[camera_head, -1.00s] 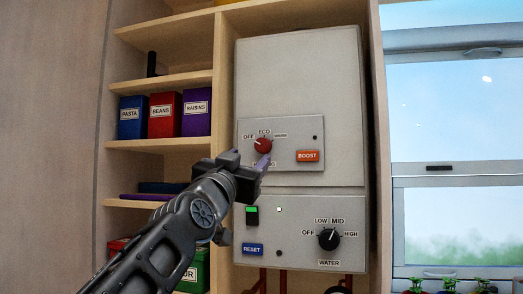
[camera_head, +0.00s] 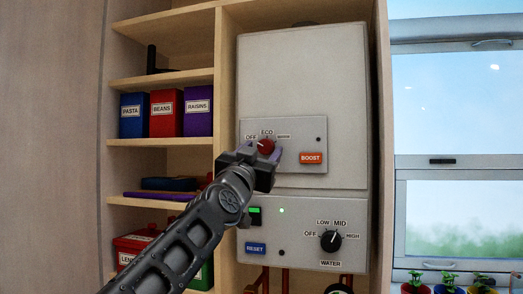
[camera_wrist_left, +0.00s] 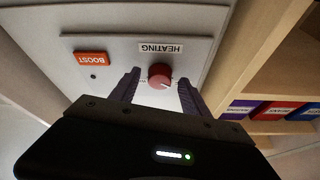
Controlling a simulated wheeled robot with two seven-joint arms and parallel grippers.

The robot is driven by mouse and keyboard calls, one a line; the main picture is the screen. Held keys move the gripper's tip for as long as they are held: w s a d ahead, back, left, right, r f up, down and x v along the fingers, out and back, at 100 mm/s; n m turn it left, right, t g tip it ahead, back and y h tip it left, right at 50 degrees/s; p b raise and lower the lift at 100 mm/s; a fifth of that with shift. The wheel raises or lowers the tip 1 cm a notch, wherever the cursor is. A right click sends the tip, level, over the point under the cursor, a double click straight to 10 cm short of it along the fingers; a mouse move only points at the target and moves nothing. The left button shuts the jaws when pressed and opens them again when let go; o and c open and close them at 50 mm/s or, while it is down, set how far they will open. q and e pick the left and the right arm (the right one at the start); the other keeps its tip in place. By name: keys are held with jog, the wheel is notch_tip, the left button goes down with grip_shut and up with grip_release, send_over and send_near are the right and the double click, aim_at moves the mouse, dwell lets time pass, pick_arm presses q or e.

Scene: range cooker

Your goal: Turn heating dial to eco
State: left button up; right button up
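The red heating dial (camera_head: 265,147) sits on the upper panel of the white boiler, under the labels OFF, ECO and a third, blurred one. My left gripper (camera_head: 262,153) is right in front of it and hides its lower part and the HEATING label. In the left wrist view the dial (camera_wrist_left: 160,75) lies between the two spread purple fingers of my left gripper (camera_wrist_left: 160,88), with a gap on each side. The dial's pointer is too small to read for certain. My right gripper is not in view.
The orange BOOST button (camera_head: 312,158) is just right of the dial. The black water dial (camera_head: 331,240) and blue RESET button (camera_head: 255,249) are on the lower panel. Shelves with tins (camera_head: 164,113) stand left, a window (camera_head: 455,130) right.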

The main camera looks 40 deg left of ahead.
pick_arm(q)
grip_shut()
dwell(0.4)
